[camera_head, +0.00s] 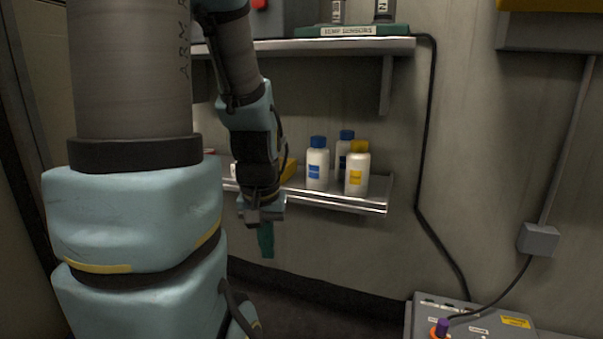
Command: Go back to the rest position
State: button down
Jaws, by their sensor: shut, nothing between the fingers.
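My gripper (265,240) hangs at the end of my arm, pointing down, left of the picture's middle. Its teal fingers are together with nothing between them. It is at the front of the lower metal shelf (345,203), with the fingertips below the shelf's level. I cannot tell whether it touches the shelf edge. My arm hides the left part of this shelf.
On the lower shelf stand white bottles with blue caps (317,165) and one with a yellow cap (357,170). A yellow object (290,170) is partly behind my arm. The upper shelf (350,46) holds a green tray (310,31). A grey control box (480,319) is low right.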

notch_tip(320, 180, up, 40)
jog(key=p, duration=3.7)
jog(key=shift+s+f+p, duration=0.15)
jog(key=shift+p, duration=0.2)
jog(key=c, duration=1.6)
grip_release()
